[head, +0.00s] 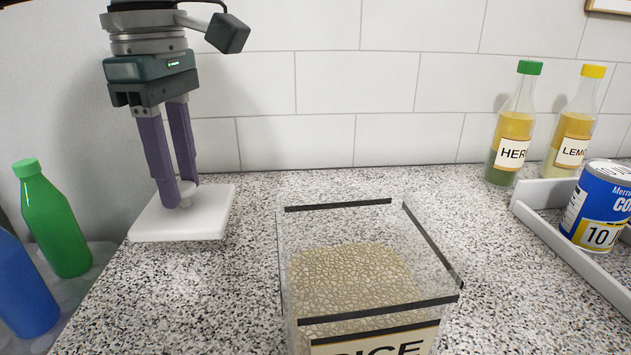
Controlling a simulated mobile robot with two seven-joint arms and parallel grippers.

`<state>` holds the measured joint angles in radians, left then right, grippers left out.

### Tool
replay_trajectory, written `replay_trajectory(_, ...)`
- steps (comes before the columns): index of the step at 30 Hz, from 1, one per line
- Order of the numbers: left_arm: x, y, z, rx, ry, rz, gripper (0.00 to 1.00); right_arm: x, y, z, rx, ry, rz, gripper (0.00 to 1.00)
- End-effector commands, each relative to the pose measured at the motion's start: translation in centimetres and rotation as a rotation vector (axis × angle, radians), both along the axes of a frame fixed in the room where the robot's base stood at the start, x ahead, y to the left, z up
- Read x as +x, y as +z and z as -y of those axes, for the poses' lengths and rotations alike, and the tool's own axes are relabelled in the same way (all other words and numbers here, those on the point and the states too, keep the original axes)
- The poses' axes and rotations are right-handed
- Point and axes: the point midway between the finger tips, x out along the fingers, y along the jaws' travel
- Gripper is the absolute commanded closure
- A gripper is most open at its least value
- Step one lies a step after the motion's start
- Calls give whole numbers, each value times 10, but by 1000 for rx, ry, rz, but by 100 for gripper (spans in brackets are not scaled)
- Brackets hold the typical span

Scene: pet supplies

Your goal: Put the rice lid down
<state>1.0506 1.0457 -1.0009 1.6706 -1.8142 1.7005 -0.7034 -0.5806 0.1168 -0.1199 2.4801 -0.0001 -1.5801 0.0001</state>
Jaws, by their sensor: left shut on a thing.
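The rice lid (151,224) is a white square plate with a small round knob in its middle. My left gripper (179,199) points down and is shut on the knob, one purple finger on each side. The lid looks level, at or very near the speckled counter; I cannot tell whether it touches. The clear rice container (443,258) stands to the right of the lid, open at the top, with rice inside and a label reading "RICE" on its front. My right gripper is not in view.
A grey tray (548,233) holding a blue can (597,212) is at the right. Two bottles, one green-capped (513,135) and one yellow-capped (573,130), stand by the tiled wall. Green (52,222) and blue (22,287) bottles are at the left, beyond the counter's edge.

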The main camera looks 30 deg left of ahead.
Motion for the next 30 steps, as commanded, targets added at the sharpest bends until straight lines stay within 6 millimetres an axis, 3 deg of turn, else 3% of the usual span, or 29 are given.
replay_trajectory(8, -1, -40, 0, -1, 0, -2, 100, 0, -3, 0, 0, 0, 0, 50)
replay_trajectory(20, 0, -47, 0, 0, -1, -1, 100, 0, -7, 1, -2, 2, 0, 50)
replay_trajectory(21, 0, -46, 0, 0, -1, -1, 63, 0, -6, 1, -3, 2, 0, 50)
replay_trajectory(28, 0, -45, 0, 0, -1, -1, 37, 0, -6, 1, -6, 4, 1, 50)
replay_trajectory(30, 0, -45, 0, 0, -1, -1, 35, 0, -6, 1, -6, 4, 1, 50)
